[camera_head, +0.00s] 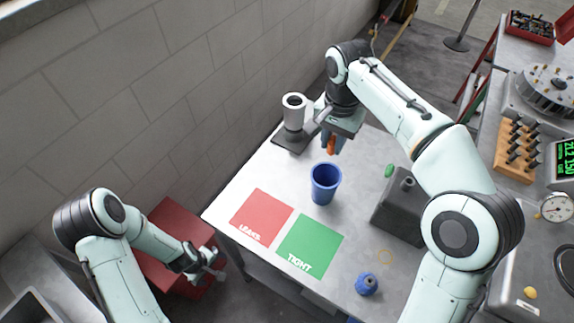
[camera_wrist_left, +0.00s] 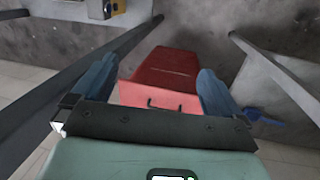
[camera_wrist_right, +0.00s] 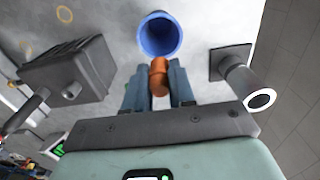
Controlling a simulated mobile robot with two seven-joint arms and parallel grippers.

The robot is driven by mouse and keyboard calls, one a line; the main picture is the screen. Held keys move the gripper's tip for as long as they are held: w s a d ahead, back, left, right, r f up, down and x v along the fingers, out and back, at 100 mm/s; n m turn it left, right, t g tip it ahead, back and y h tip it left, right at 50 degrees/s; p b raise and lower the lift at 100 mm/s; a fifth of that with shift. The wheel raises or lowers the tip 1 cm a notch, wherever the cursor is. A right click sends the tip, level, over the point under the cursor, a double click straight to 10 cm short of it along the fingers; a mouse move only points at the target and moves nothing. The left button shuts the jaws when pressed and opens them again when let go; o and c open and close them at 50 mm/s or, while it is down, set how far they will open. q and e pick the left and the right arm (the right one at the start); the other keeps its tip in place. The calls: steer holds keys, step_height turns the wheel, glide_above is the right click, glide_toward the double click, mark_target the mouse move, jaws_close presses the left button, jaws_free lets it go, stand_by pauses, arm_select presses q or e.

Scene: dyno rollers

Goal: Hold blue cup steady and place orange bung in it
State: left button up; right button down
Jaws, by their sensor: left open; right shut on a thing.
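The blue cup (camera_head: 325,184) stands upright on the grey table, its open mouth showing. It also shows in the right wrist view (camera_wrist_right: 160,36), empty as far as I can see. My right gripper (camera_head: 331,142) is shut on the orange bung (camera_wrist_right: 159,76) and holds it behind the cup, apart from it. The bung also shows small in the head view (camera_head: 331,147). My left gripper (camera_head: 207,272) is open and empty, low at the left beyond the table's edge. Its spread blue fingers show in the left wrist view (camera_wrist_left: 158,88), with no cup between them.
A red mat (camera_head: 262,217) and a green mat (camera_head: 311,247) lie in front of the cup. A grey stand with a white-topped cylinder (camera_head: 293,115) is behind left. A dark grey block (camera_head: 398,210) stands right. A blue knobbed object (camera_head: 367,284) is near the front. A red box (camera_head: 170,250) sits below, left.

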arm_select(q)
steer(key=w+a+r+n+t, duration=0.2)
steer(key=w+a+r+n, duration=0.35)
steer(key=w+r, duration=0.5)
steer(key=w+d+r+n+t, duration=0.1)
steer(key=w+r+n+t, duration=0.1)
steer(key=w+r, duration=0.5)
step_height(320, 180, up, 13)
steer(key=m+g+h, duration=0.1)
steer(key=g+h, duration=0.6)
steer(key=h, duration=0.5)
glide_above(325, 180)
steer(key=s+a, duration=0.2)
steer(key=a, duration=0.9)
steer(key=x, duration=1.1)
steer(key=shift+w+f, duration=0.1)
steer(key=shift+f, duration=0.1)
